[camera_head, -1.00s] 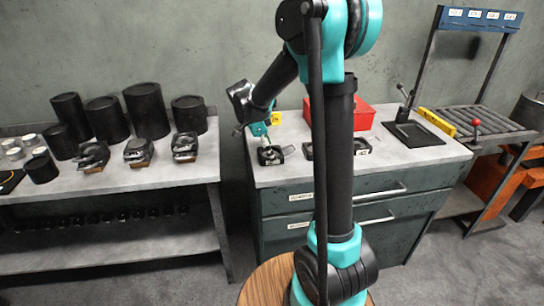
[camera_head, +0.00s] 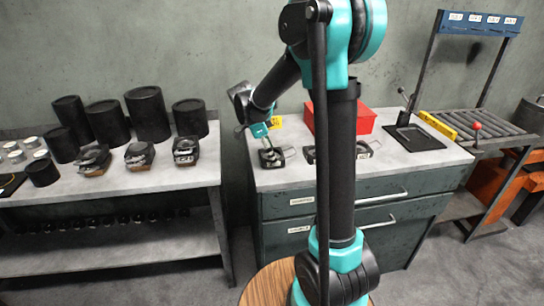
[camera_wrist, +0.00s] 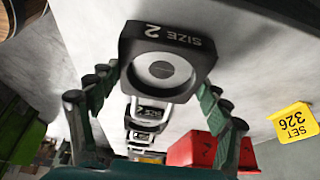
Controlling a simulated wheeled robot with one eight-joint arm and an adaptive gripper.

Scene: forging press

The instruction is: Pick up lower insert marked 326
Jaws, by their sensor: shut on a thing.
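A black square insert with a round pale centre and the words "SIZE 2" on its side (camera_wrist: 165,55) is between my fingertips in the wrist view. My gripper (camera_wrist: 159,82) is shut on it, one finger at each side. In the head view my gripper (camera_head: 267,143) is over the left part of the grey-topped cabinet, with the insert (camera_head: 271,158) below it. A yellow tag reading "SET 326" (camera_wrist: 296,122) stands to the right in the wrist view and behind the gripper in the head view (camera_head: 275,122). I cannot tell whether the insert is clear of the cabinet top.
More dark inserts (camera_wrist: 148,111) stand in a row beyond the held one. A red box (camera_head: 366,119) stands at the back of the cabinet top (camera_head: 410,160). A side table (camera_head: 150,181) at left holds black cylinders and several dark die blocks. A roller rack (camera_head: 490,125) is at right.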

